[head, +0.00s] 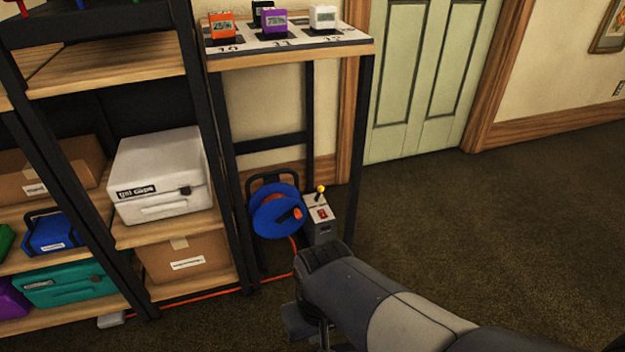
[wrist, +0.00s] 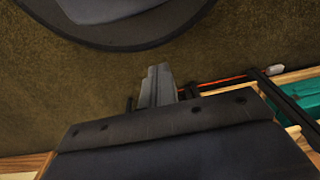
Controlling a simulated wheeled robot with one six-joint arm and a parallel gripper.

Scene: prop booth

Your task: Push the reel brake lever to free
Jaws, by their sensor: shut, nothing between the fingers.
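The reel brake lever (head: 321,189) is a short stick with a yellow knob on top of a small grey box (head: 322,225) with a red marking. The box stands on the floor to the right of a blue cable reel (head: 277,212), under a tall narrow stand. The lever looks roughly upright; its exact setting is too small to tell. My gripper (wrist: 160,72) is shut and empty in the wrist view, above the carpet. In the head view my forearm hides most of it, low in front of the box and apart from the lever. The wrist view does not show the lever.
The stand's black legs (head: 363,150) frame the reel. An orange cable (head: 215,293) runs along the floor to the left. A shelf unit with a white case (head: 160,172) and cardboard boxes stands left. Open carpet (head: 500,220) lies to the right.

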